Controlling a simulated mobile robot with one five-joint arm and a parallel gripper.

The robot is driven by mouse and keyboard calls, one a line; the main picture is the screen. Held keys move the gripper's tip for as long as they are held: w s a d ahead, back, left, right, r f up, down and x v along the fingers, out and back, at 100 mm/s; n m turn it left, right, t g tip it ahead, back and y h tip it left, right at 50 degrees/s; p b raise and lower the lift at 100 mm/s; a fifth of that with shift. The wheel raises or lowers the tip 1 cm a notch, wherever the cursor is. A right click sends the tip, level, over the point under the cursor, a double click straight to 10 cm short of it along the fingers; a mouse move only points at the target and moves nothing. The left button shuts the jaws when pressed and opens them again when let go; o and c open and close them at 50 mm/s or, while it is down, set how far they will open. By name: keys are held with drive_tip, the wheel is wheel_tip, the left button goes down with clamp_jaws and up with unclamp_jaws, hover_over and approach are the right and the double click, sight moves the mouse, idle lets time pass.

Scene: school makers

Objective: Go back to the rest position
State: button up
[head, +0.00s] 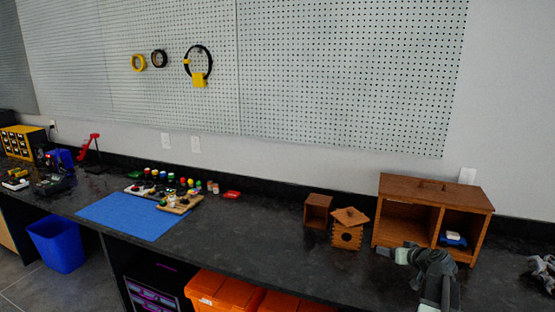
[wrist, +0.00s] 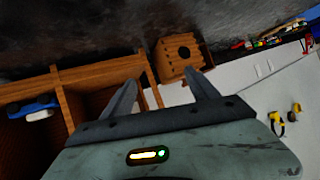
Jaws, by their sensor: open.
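My gripper (head: 384,252) is over the dark worktop, in front of the wooden two-compartment box (head: 433,191) at the right of the head view. In the wrist view my gripper (wrist: 163,88) has its two fingers apart with nothing between them. The wooden box (wrist: 100,72) shows there behind and left of the fingers. A blue and white object (head: 453,238) lies in its right compartment, and it also shows in the wrist view (wrist: 33,107).
A small wooden house with a round hole (head: 347,236) and an open wooden cube (head: 318,211) stand left of the box. A blue mat (head: 130,216) and several coloured jars (head: 182,181) are farther left. Dark worktop (head: 255,235) between them is clear. A pegboard wall stands behind.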

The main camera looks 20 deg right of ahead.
drive_tip(key=w+a+f+g+y, duration=0.1)
drive_tip(key=a+f, duration=0.1)
drive_tip(key=a, duration=0.5)
drive_tip(key=w+a+f+n+g+y, duration=0.1)
drive_tip(key=a+f+g, duration=0.1)
drive_tip(key=a, duration=0.6)
drive_tip(key=w+a+f+n+g+y, duration=0.1)
drive_tip(key=a+f, duration=0.1)
drive_tip(key=a, duration=0.6)
drive_tip(key=shift+a+f+g, duration=0.1)
drive_tip(key=shift+f+g, duration=0.2)
drive_tip(key=shift+f, duration=0.05)
drive_tip(key=s+a+f+g+h, duration=0.1)
drive_tip(key=s+a+f+g, duration=0.15)
drive_tip(key=a, duration=0.45)
drive_tip(key=s+a+f+n+g, duration=0.15)
drive_tip(key=s+a, duration=0.25)
drive_tip(key=a, duration=0.4)
drive_tip(key=s+a+f+m+g+h, duration=0.1)
drive_tip(key=s+a+g, duration=0.25)
drive_tip(key=a, duration=0.35)
wheel_tip(320, 180, down, 11)
drive_tip(key=s+b, duration=0.3)
drive_tip(key=b, duration=0.8)
wheel_tip(320, 180, up, 15)
drive_tip(key=p, duration=1.5)
drive_tip(key=shift+w, duration=0.15)
